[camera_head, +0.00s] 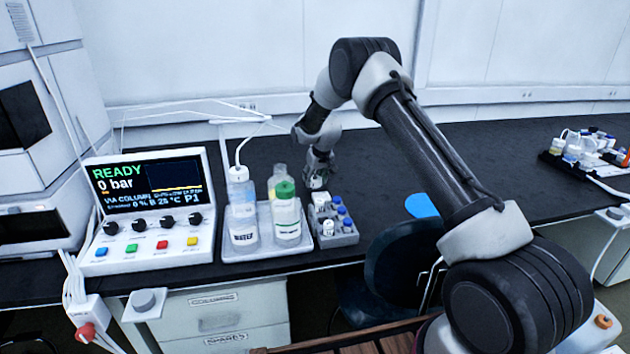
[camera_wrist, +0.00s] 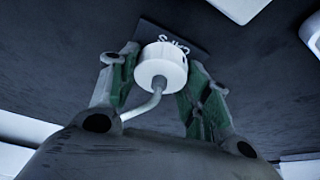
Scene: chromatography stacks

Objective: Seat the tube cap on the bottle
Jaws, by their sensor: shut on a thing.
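My gripper (camera_head: 318,180) is shut on the tube cap (camera_wrist: 163,66), a white round cap with a bent white tube coming out of its face. It sits between the two green-lined fingers in the wrist view. In the head view the cap is too small to make out. A pale bottle (camera_head: 278,178), just left of my gripper, stands behind a white bottle with a green cap (camera_head: 286,212); I cannot tell whether its top is open. A bottle labelled WATER (camera_head: 242,212) stands to their left with a tube in its top.
The bottles stand on a light tray (camera_head: 240,257). A grey rack of small vials (camera_head: 337,238) is close in front of my gripper. A dark plate marked CAPS (camera_wrist: 172,40) lies below the cap.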

